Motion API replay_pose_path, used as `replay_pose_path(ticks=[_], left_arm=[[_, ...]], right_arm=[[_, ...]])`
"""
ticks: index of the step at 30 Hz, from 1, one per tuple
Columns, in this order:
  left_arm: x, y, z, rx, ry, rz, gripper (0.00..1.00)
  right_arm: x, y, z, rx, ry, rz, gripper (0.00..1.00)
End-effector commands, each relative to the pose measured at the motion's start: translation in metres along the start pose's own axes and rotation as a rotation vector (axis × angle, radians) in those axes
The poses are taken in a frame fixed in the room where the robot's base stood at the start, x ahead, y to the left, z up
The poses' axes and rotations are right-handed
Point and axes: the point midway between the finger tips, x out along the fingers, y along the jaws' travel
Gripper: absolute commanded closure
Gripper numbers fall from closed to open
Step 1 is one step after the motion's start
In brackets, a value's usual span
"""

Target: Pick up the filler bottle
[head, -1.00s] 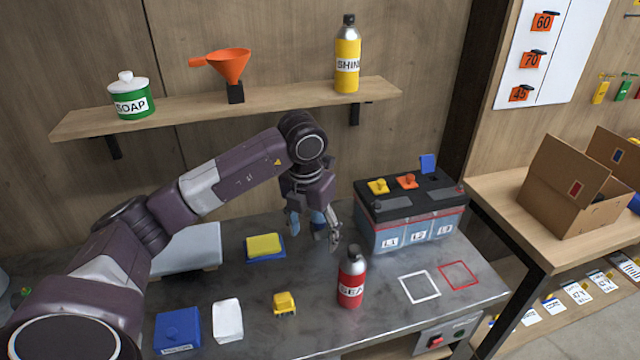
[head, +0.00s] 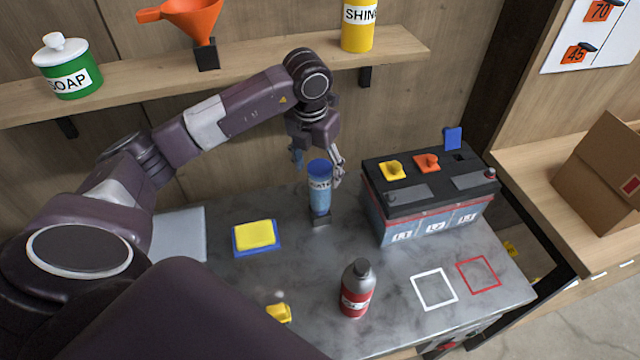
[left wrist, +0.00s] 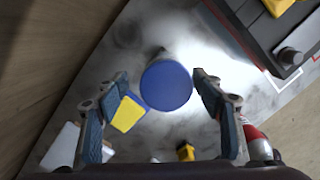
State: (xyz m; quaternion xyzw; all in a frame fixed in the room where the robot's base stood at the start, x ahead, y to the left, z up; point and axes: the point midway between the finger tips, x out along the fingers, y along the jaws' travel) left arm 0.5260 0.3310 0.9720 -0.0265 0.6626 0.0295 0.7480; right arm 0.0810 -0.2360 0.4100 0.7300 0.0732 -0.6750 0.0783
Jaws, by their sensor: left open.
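A light-blue bottle with a darker blue cap (head: 320,190), which I take as the filler bottle, stands upright on a small dark base on the grey workbench. In the left wrist view the round blue cap (left wrist: 166,86) lies between the two spread fingers (left wrist: 163,76), nearer the right finger in the picture, with no clear contact. The cap hides the bottle's body there. My right gripper is not in view.
A battery (head: 430,205) with yellow and orange caps stands close right of the bottle. A red bottle (head: 356,290) stands in front. A yellow sponge on a blue tray (head: 240,250) lies left. A shelf (head: 270,68) runs behind. White and red squares mark clear bench at the right.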

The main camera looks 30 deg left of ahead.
Motion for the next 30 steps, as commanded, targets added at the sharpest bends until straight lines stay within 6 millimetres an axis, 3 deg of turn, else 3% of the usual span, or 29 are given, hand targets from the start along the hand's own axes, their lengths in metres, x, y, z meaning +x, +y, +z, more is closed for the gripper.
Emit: replay_pose_path(ticks=[6,9,19,30], left_arm=[[0.028,-0.009,-0.001,0.001,0.006,-0.001,0.38],[0.042,-0.007,0.000,-0.001,0.003,0.000,0.38],[0.051,-0.007,0.001,0.001,-0.001,0.001,0.39],[0.050,-0.007,0.001,0.001,-0.001,0.001,0.80]], right_arm=[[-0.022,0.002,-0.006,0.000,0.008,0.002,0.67],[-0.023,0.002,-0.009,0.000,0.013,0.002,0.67],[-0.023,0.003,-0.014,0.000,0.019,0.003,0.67],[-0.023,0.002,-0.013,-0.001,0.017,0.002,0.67]])
